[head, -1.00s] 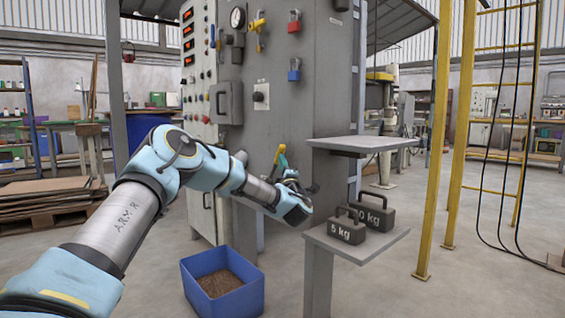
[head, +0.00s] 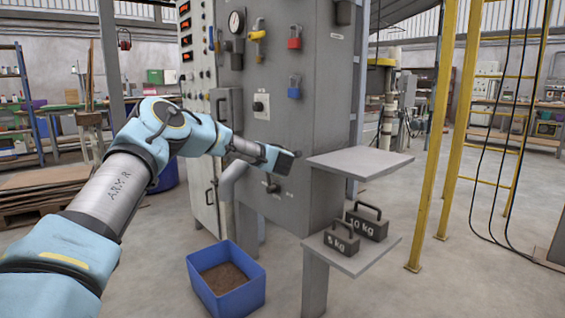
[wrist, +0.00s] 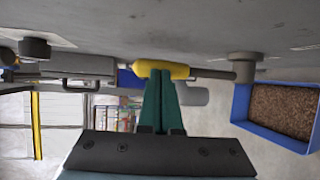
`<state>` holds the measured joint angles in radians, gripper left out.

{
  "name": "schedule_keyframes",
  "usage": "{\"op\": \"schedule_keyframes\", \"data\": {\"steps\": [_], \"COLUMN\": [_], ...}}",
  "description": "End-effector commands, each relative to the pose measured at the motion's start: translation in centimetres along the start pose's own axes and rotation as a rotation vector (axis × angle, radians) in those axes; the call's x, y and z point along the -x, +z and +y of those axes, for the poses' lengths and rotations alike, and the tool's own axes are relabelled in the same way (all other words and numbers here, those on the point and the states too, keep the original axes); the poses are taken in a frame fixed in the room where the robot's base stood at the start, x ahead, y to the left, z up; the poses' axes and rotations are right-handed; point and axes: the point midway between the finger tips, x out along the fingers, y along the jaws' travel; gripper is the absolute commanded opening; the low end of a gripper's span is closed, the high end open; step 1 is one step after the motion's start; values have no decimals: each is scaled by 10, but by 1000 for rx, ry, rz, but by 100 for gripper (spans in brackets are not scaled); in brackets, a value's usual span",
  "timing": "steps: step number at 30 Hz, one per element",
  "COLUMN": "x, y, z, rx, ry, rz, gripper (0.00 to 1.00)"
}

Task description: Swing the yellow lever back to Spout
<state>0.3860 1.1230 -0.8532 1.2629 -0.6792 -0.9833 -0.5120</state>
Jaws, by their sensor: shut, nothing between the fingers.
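The yellow lever (wrist: 165,70) shows in the wrist view as a thick yellow grip on a thin metal rod. The rod runs right to a grey round hub (wrist: 245,68) on the panel, on the side of the blue bin. My gripper (wrist: 162,100) has green fingers, shut together and empty. Their tips meet or overlap the yellow grip in the picture; I cannot tell if they touch. In the head view my gripper (head: 282,161) is in front of the cabinet, and its fingers and the lever's grip are hidden. I see no readable Spout mark.
A grey cabinet (head: 300,125) carries padlocks, a gauge and another yellow-handled valve (head: 258,35). A bent grey pipe (head: 230,182) stands above a blue bin (head: 250,291) of pellets. A grey two-level stand (head: 360,163) holds weights at right. A yellow post (head: 440,130) stands beyond.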

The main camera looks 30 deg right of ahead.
Motion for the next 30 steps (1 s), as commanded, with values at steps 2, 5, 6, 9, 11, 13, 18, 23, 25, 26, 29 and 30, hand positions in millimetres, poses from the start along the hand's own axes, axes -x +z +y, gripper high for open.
{"op": "schedule_keyframes", "data": {"steps": [2, 5, 6, 9, 11, 13, 18, 23, 25, 26, 29, 30], "x": [-5, -13, -16, -23, -26, -30, -36, -39, -40, -40, -41, -41], "y": [-3, -7, -8, -12, -13, -15, -18, -20, -21, -21, -21, -22], "z": [12, 12, 11, 11, 8, 8, 7, 6, 6, 6, 5, 5], "rx": [26, 58, 68, 92, 91, 90, 90, 89, 89, 89, 89, 89], "ry": [-52, -111, -133, -181, -184, -183, -181, -180, -179, -179, -178, -178], "rz": [2, 2, 1, 1, 1, 1, 0, 1, 1, 1, 2, 2], "gripper": [0, 0, 0, 0, 0, 0, 0, 0, 0, 0, 0, 0]}}
